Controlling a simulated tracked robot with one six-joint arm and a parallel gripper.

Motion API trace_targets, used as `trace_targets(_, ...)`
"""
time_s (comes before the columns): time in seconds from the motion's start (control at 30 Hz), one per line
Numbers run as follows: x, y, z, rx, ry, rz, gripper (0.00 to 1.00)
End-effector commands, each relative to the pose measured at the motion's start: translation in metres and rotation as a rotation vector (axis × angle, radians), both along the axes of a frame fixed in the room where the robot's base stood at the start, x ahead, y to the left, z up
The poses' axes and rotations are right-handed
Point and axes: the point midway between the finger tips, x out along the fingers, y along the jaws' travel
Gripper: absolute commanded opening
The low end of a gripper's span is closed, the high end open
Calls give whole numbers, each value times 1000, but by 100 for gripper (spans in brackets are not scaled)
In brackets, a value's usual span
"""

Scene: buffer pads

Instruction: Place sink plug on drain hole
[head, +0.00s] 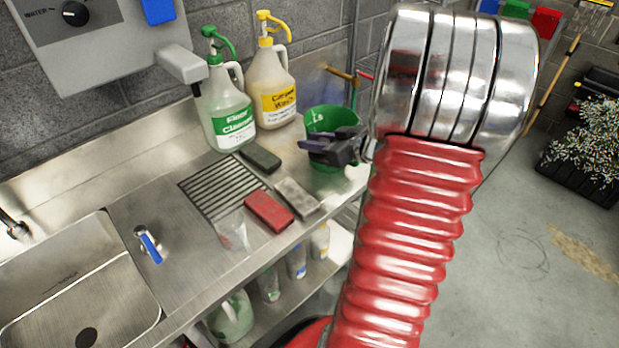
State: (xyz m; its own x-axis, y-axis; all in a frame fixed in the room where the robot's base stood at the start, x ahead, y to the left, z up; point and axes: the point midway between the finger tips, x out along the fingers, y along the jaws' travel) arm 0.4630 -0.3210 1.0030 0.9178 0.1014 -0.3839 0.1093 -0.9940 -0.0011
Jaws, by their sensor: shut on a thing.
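The steel sink (60,285) is at the lower left, with a dark round drain hole (87,338) in its floor, cut by the picture's bottom edge. My gripper (312,148) is right of the middle, in front of a green bucket and well to the right of the sink. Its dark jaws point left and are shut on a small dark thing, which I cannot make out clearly. I see no sink plug that I can tell apart elsewhere. My arm hides much of the area right of the bucket.
Two spray jugs (227,112) (272,90) stand against the wall. Red (268,212), grey (297,197) and dark (260,158) blocks, a clear cup (232,232) and a blue-handled valve (149,243) are on the counter. The green bucket (330,120) stands at its right end.

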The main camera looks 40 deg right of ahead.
Motion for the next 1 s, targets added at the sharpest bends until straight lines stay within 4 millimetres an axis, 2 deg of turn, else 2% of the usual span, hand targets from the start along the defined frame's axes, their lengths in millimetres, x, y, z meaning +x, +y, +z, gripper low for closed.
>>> trace_targets(0.3,0,0,-51,4,2,-2,1)
trace_targets(0.5,-1,0,-76,2,1,-2,1)
trace_targets(1.0,-1,-1,-84,1,-1,-3,1)
